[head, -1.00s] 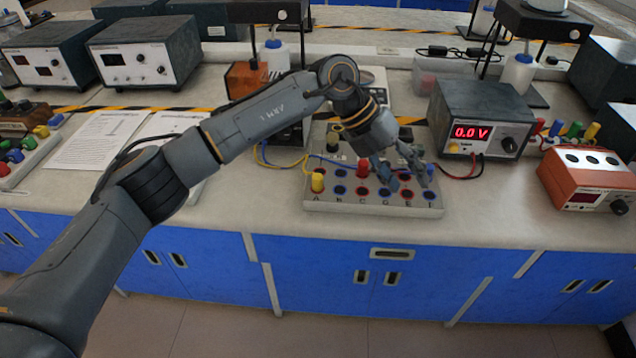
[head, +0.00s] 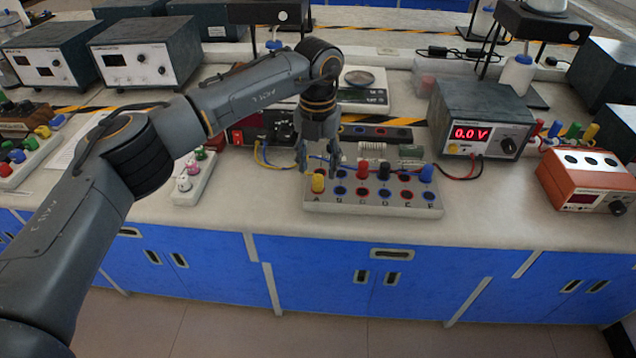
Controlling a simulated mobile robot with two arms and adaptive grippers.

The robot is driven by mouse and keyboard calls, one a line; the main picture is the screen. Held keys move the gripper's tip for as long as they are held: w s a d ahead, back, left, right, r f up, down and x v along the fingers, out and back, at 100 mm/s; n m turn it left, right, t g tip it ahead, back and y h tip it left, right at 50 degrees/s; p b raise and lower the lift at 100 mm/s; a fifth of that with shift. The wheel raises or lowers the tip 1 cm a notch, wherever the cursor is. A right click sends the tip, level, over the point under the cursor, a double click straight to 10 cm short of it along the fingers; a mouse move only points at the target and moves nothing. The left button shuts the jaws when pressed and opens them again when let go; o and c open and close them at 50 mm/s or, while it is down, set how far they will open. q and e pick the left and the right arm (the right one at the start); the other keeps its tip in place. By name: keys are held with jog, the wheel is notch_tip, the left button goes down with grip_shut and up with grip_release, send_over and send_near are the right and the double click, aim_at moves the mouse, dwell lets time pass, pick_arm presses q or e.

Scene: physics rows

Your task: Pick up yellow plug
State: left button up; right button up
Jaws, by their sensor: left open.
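The yellow plug (head: 318,183) stands upright at the left end of the grey socket board (head: 372,208), above the letter A. My left gripper (head: 318,165) is open and points down, with its fingertips just above and around the line of the yellow plug's top. I cannot tell whether the fingers touch the plug. The same board also holds a red plug (head: 363,169), a black plug (head: 386,169) and a blue plug (head: 426,173). My right gripper is not in view.
A power supply (head: 478,120) reading 0.0 V stands right of the board, with red and black leads. An orange meter box (head: 590,180) is further right. A small rack of plugs (head: 194,180) lies to the left. Bare bench lies in front of the orange box.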

aim_at(318, 177)
pick_arm(q)
jog(key=f+p, duration=0.1)
jog(key=f, duration=0.4)
jog(key=shift+w+f, duration=0.1)
jog(key=shift+w, duration=0.1)
grip_shut()
